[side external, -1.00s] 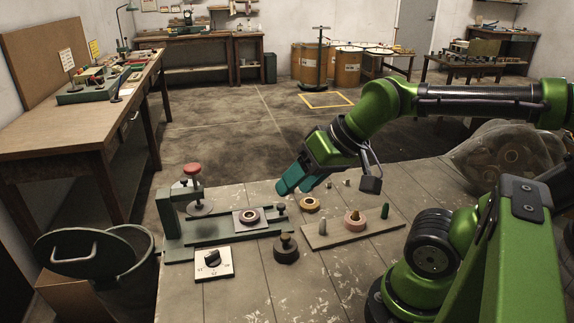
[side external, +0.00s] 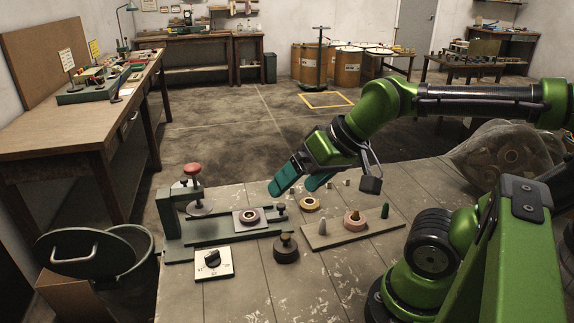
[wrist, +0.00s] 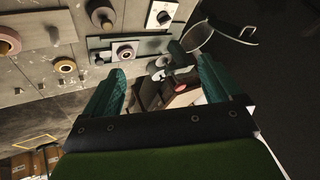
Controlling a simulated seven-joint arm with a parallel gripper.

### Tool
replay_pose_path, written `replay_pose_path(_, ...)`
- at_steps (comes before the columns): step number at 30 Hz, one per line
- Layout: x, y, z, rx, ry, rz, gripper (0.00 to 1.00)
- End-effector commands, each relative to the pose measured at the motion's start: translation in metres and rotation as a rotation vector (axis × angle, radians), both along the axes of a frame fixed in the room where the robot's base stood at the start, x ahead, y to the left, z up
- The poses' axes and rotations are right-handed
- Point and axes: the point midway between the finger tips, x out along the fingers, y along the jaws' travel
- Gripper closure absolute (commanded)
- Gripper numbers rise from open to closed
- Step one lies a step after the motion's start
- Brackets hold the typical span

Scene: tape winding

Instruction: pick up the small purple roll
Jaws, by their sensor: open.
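The small purple roll (side external: 248,215) lies flat on a pale square plate on the green fixture (side external: 215,227). In the wrist view the roll (wrist: 125,52) is left of centre, beyond the left finger's tip. My gripper (side external: 292,188) is above the back part of the bench, behind and to the right of the roll in the side view, tilted down to the left. Its two teal fingers are spread, and they also show in the wrist view (wrist: 160,70) with nothing held between them. The gripper is apart from the roll.
A yellow roll (side external: 310,204) lies on the bench. A pink roll (side external: 354,225) sits on a board with small pegs. The fixture's post with a red knob (side external: 192,169) rises at left. A dark knobbed weight (side external: 286,252) and a dial box (side external: 213,264) stand in front.

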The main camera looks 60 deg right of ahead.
Motion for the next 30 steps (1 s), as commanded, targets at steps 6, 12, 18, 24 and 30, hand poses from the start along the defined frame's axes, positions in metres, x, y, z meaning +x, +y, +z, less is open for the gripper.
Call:
replay_pose_path(6, 0.008, -0.014, -0.013, 0.003, 0.064, -0.059, 0.09)
replay_pose_path(12, 0.052, -0.057, -0.031, -0.025, 0.206, -0.064, 0.09)
replay_pose_path(18, 0.100, -0.112, -0.056, -0.125, 0.272, 0.237, 0.09)
replay_pose_path(24, 0.133, -0.150, -0.075, -0.239, 0.210, 0.627, 0.09)
replay_pose_path(30, 0.147, -0.152, -0.065, -0.370, 0.095, 0.923, 0.09)
